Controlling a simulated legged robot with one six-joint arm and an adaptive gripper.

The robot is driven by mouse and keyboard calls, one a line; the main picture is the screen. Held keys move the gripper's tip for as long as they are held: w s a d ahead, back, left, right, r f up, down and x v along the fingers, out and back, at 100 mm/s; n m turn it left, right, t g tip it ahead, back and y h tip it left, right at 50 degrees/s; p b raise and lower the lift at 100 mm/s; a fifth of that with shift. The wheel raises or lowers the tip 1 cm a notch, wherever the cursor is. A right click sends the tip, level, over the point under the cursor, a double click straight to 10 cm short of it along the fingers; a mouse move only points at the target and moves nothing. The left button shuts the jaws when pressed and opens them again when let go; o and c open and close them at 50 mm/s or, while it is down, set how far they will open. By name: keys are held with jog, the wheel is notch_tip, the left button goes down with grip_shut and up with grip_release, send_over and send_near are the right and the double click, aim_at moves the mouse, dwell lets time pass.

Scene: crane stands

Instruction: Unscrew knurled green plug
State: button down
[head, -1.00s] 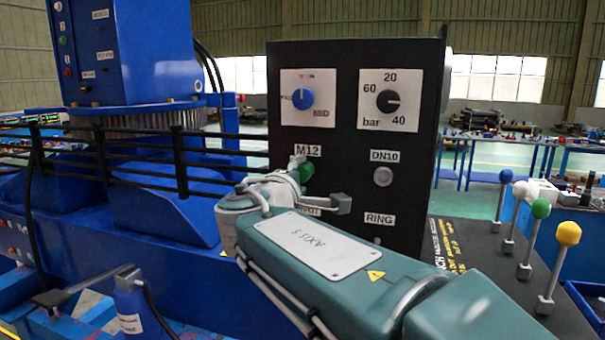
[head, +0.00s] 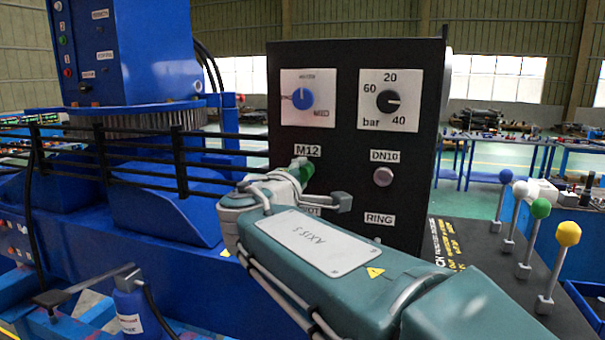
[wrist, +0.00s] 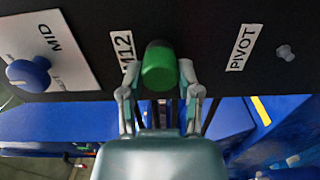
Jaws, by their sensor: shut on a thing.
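The green plug (wrist: 159,68) sits at the black panel (wrist: 210,25) beside the M12 label in the wrist view. My gripper (wrist: 160,85) has one finger on each side of the plug and is shut on it. In the head view the plug (head: 306,172) shows only in part below the M12 label, behind my wrist. The plug's knurling is too small to make out. Whether its thread is still in the panel cannot be told.
The panel also carries a blue knob (head: 302,98), a bar dial (head: 389,98) and a DN10 fitting (head: 382,177). Levers with coloured balls, one yellow (head: 568,233), stand at the right. Black rails (head: 90,150) run along the left. A blue bottle (head: 134,310) stands at the lower left.

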jog(key=n, duration=0.3)
jog(key=shift+f+n, duration=0.25)
jog(key=shift+n, duration=0.85)
jog(key=shift+f, duration=0.1)
jog(key=shift+n, duration=2.6)
jog(key=shift+n, duration=0.5)
jog(key=n, duration=0.4)
